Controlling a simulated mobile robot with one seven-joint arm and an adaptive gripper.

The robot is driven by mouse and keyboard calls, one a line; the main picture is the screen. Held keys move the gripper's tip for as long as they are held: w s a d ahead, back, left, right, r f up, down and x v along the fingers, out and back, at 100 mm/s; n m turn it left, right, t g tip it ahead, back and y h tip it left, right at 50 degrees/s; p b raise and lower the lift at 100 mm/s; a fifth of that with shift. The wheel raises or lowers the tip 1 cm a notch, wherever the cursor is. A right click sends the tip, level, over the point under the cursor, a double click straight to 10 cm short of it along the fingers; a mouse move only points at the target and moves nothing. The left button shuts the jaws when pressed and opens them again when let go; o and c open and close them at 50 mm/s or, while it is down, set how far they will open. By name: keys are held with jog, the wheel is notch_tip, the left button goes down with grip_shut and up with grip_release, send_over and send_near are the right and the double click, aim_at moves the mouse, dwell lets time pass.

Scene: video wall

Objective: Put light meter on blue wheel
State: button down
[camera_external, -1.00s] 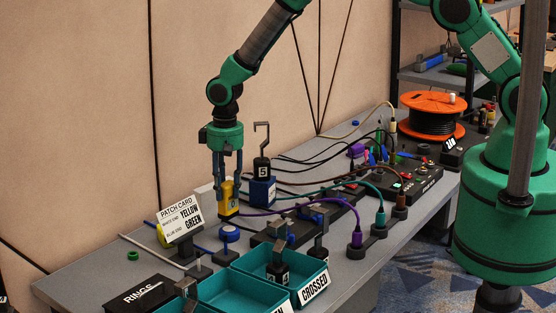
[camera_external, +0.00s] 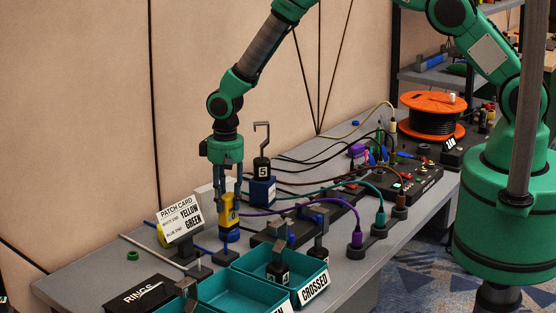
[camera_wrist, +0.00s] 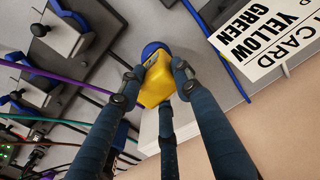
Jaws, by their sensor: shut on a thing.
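The light meter (camera_external: 227,208) is a small yellow block with a dark face. My gripper (camera_external: 225,196) is shut on it and holds it upright. The blue wheel (camera_external: 229,236) is a round blue knob on a dark base, and the meter is directly above it. Whether the two touch, I cannot tell. In the wrist view the yellow meter (camera_wrist: 157,85) is between my fingers, and part of the blue wheel (camera_wrist: 155,48) shows just beyond it.
The patch card (camera_external: 180,217) stands close at the left. A blue block with a hooked weight marked 5 (camera_external: 262,170) stands at the right. Teal trays (camera_external: 240,287) lie in front. A purple cable (camera_external: 290,204) runs close to the meter.

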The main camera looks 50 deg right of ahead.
jog(key=c, duration=1.2)
grip_release()
jog(key=shift+f, duration=0.1)
notch_tip(320, 180, up, 12)
jog(key=shift+r, duration=0.15)
